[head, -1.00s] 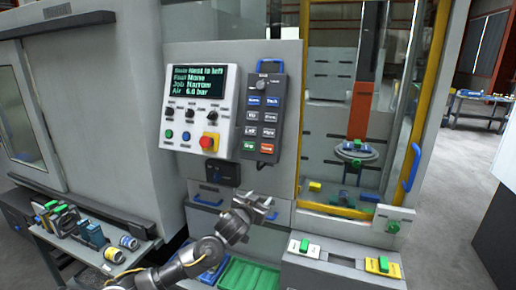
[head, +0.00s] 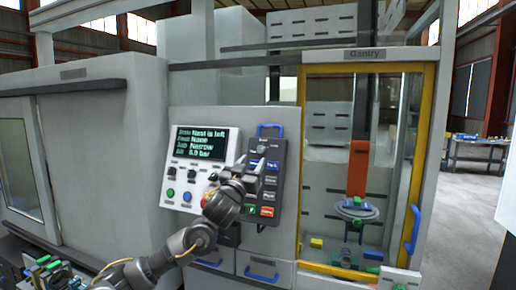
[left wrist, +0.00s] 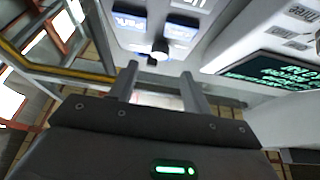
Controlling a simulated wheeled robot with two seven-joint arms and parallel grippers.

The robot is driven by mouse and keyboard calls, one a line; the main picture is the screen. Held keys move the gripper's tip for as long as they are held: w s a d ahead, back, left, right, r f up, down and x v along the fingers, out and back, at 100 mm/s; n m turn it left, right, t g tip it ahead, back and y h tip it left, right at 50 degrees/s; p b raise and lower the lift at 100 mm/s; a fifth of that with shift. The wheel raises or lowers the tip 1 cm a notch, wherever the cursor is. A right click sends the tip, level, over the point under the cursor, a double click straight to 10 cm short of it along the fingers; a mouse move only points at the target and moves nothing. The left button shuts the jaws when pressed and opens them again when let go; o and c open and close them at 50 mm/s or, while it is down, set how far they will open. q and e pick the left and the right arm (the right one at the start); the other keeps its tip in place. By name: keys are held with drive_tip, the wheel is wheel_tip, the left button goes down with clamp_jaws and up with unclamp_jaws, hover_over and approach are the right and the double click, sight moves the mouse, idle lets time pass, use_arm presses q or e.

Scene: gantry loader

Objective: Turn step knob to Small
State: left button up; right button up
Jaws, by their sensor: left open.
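The dark pendant (head: 268,195) hangs on the machine front, right of the control panel. My left gripper (head: 247,167) is in front of the pendant, just below and left of the knob, and hides some buttons. In the left wrist view my left gripper (left wrist: 158,82) is open and empty, and a round knob (left wrist: 160,47) shows beyond the gap between its fingertips. I cannot tell if they touch it. My right gripper is out of view.
The control panel (head: 176,186) with a green-text screen (head: 201,143) is left of the pendant. My arm crosses its lower right, beside a partly hidden red button. The yellow-framed gantry door (head: 428,160) with a blue handle is to the right.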

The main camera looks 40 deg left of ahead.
sight(260, 150)
use_arm(q)
drive_tip(key=p+x, duration=0.2)
drive_tip(key=x, duration=0.3)
drive_tip(key=shift+r, duration=0.2)
drive_tip(key=shift+w, duration=0.4)
drive_tip(key=shift+c, duration=0.3)
drive_tip(key=c, duration=0.9)
drive_tip(key=shift+f, duration=0.1)
drive_tip(key=shift+c, duration=0.2)
